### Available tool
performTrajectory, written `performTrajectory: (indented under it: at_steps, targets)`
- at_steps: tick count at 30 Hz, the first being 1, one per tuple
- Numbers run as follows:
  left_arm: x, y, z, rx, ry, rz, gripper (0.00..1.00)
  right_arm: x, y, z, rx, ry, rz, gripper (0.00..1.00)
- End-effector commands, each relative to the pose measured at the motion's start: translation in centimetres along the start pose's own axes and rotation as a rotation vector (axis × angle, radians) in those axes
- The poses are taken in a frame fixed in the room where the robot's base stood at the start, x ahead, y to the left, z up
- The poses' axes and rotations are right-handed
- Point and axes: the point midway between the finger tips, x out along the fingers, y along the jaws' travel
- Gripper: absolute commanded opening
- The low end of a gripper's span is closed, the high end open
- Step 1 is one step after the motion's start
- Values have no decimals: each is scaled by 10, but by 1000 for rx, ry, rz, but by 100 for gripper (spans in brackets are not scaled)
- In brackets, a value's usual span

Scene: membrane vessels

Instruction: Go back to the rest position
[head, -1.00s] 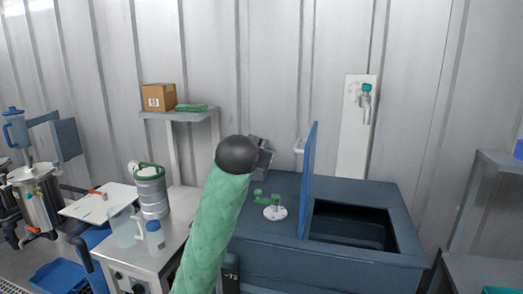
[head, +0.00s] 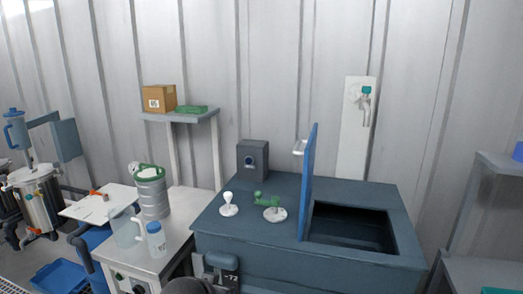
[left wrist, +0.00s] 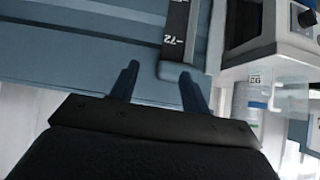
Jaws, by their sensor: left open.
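My left gripper (left wrist: 157,88) is open and empty in the left wrist view, its two dark fingers spread apart. It is in front of the ribbed blue-grey front of the chest freezer, just beside the dark "-72" panel (left wrist: 175,40). In the head view a dark rounded part of my arm shows at the bottom edge, and the gripper's fingers cannot be made out there. The freezer (head: 300,262) stands with its blue lid (head: 308,180) upright and its dark opening uncovered. My right gripper is in neither view.
A white knob on a round base (head: 229,208) and a green-topped fitting (head: 270,203) stand on the freezer top, before a grey box (head: 252,160). Left is a bench with a jug (head: 124,228), a blue-capped bottle (head: 156,240) and a steel vessel (head: 152,195). A shelf stands right.

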Motion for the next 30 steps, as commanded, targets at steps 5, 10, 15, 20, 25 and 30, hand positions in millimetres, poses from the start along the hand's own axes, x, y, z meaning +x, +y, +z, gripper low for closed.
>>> performTrajectory:
  at_steps: [5,10,15,20,25,30]
  targets:
    - [0,1,68,-30,-98,7,47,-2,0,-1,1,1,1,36]
    - [1,5,133,-56,-202,14,47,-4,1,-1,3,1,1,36]
    - [-3,13,200,-78,-312,25,47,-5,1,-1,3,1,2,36]
    - [-13,25,262,-96,-416,40,47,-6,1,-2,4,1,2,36]
    - [-31,40,323,-112,-520,59,47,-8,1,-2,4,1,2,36]
    - [-46,51,363,-125,-592,74,47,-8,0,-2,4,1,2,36]
